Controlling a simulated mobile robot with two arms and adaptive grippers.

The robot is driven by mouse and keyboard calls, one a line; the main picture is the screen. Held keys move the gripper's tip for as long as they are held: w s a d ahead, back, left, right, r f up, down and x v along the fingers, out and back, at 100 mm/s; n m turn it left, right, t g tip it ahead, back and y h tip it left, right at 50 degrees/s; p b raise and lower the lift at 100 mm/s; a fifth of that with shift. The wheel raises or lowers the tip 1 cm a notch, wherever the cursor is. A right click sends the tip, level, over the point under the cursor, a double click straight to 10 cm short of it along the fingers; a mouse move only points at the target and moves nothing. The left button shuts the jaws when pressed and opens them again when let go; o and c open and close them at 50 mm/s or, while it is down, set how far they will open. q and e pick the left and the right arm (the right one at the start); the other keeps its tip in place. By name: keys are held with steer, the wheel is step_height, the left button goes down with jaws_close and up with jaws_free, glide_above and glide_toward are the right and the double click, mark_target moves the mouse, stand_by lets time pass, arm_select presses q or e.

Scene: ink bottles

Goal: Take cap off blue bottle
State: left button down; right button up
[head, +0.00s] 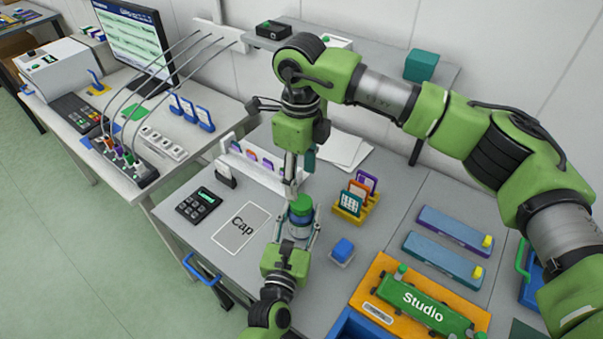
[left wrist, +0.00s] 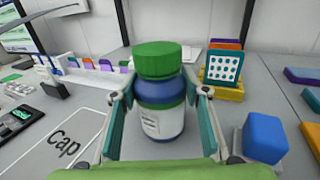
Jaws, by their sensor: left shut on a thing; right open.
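The blue bottle (head: 299,223) stands upright on the grey table, with a ribbed green cap (head: 302,203) on it. In the left wrist view the bottle (left wrist: 161,121) shows a white label, and the cap (left wrist: 158,58) sits on its top. My left gripper (head: 297,236) is shut around the bottle's body, one finger on each side. My right gripper (head: 292,190) points down from above, open, with its fingertips close to the cap; whether they touch it is unclear. A white-outlined area marked "Cap" (head: 257,212) lies left of the bottle and is empty.
A blue block on a pale base (head: 342,250) stands right of the bottle. Behind it is a yellow card holder (head: 348,211). A black keypad (head: 198,205) lies left of the Cap area. An orange tray with a green "Studio" piece (head: 424,306) is at the front right.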

mark_target(301, 202)
steer(key=m, duration=1.3)
steer(key=shift+m, duration=0.4)
steer(key=m, duration=0.7)
steer(key=shift+m, duration=0.3)
steer(key=m, duration=0.6)
steer(key=shift+m, duration=0.4)
steer(key=shift+f+m, duration=0.3)
steer(key=shift+f, duration=0.05)
step_height(301, 202, down, 7)
steer(key=shift+f, duration=0.15)
